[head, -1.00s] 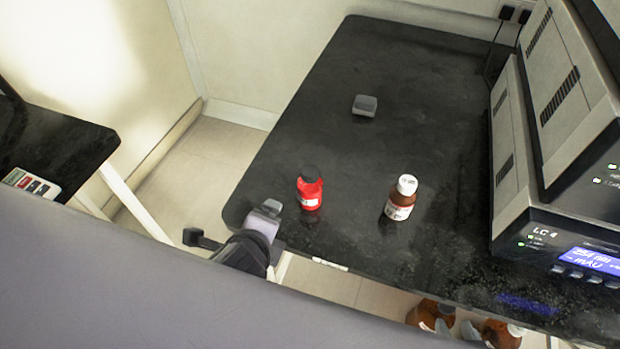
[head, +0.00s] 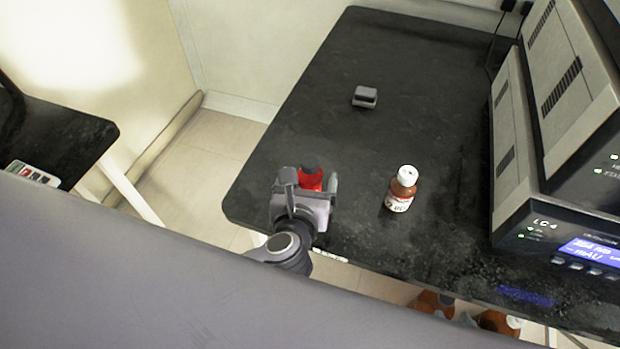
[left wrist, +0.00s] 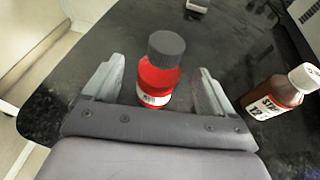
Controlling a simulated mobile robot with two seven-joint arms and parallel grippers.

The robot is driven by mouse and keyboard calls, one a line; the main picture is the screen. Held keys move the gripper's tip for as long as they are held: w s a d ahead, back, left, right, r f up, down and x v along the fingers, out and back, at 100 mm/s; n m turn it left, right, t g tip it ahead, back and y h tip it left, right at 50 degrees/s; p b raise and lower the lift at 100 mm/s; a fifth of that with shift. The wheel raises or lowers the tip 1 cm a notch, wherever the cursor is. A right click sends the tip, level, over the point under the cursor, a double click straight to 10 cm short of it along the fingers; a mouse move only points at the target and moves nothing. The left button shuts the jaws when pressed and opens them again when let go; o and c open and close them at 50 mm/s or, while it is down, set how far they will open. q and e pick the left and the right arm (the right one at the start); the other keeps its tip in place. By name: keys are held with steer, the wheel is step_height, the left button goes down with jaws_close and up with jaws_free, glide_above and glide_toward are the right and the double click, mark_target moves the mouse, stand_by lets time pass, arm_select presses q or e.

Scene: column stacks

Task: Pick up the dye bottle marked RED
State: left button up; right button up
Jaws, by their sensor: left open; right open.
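The red dye bottle (head: 311,181) with a dark cap stands upright on the black bench, partly hidden behind my left gripper in the head view. In the left wrist view the red bottle (left wrist: 157,82) stands between the two fingers, with a gap on each side. A white label shows low on it; its text is too small to read. My left gripper (head: 308,184) is open around the bottle and also shows in the left wrist view (left wrist: 153,88). My right gripper is not in view.
A brown bottle with a white cap (head: 402,190) stands to the right and also shows in the left wrist view (left wrist: 277,97). A small grey block (head: 365,97) lies further back. A grey instrument (head: 555,215) fills the bench's right side. The back left is clear.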

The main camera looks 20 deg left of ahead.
arm_select(q)
steer(key=shift+x, duration=1.4)
steer(key=c, duration=1.2)
